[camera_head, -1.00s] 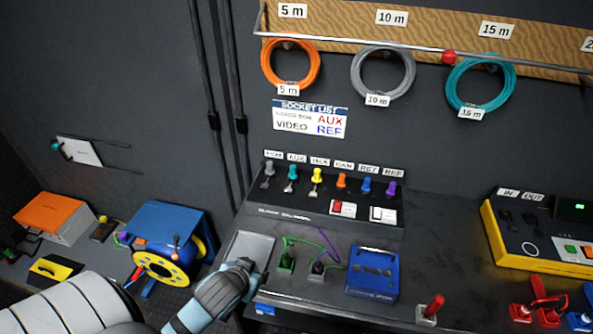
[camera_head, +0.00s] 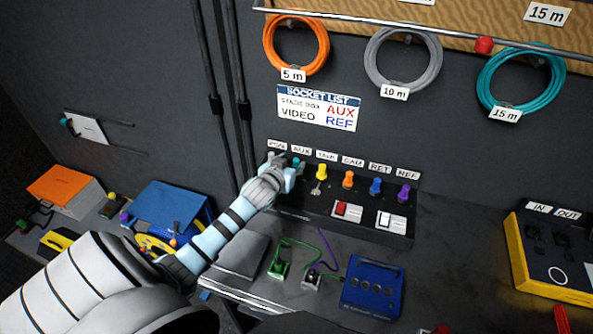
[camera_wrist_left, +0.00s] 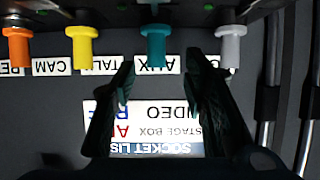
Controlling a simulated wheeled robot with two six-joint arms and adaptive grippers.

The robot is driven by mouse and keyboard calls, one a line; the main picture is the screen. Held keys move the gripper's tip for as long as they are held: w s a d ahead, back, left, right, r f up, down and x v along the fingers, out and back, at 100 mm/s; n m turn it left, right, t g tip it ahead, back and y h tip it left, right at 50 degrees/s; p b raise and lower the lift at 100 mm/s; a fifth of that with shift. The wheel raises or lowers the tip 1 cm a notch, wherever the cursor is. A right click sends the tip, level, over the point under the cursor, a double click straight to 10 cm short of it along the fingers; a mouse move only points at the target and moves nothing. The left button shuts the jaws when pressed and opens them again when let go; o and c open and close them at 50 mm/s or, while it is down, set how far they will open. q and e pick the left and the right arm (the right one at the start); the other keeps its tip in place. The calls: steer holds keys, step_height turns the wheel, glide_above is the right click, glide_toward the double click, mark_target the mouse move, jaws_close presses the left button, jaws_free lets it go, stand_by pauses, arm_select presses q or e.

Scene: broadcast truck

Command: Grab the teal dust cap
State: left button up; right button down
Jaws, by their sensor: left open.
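The teal dust cap (camera_wrist_left: 157,45) sits on the panel at the AUX label, between a grey cap (camera_wrist_left: 231,45) and a yellow cap (camera_wrist_left: 83,45) in the left wrist view, which is upside down. My left gripper (camera_wrist_left: 161,62) is open and empty, its two fingers either side of the teal cap's line, with the tips close to it. I cannot tell whether they touch it. In the head view my left gripper (camera_head: 284,170) is at the panel's left end and partly covers the teal cap (camera_head: 298,162). My right gripper is out of view.
Orange (camera_head: 348,179), blue (camera_head: 375,186) and purple (camera_head: 404,192) caps follow to the right. Below are a red switch (camera_head: 348,210), a blue box (camera_head: 371,286) and green and purple cables. Cable coils hang above. A yellow-edged unit (camera_head: 550,250) stands at right.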

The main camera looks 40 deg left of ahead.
mark_target(296, 160)
arm_select(q)
steer(key=x, duration=0.2)
steer(key=b+x, duration=0.1)
steer(key=x, duration=0.1)
steer(key=shift+w+d, duration=0.2)
steer(key=shift+w, duration=0.05)
steer(key=shift+s+r, duration=0.1)
jaws_close()
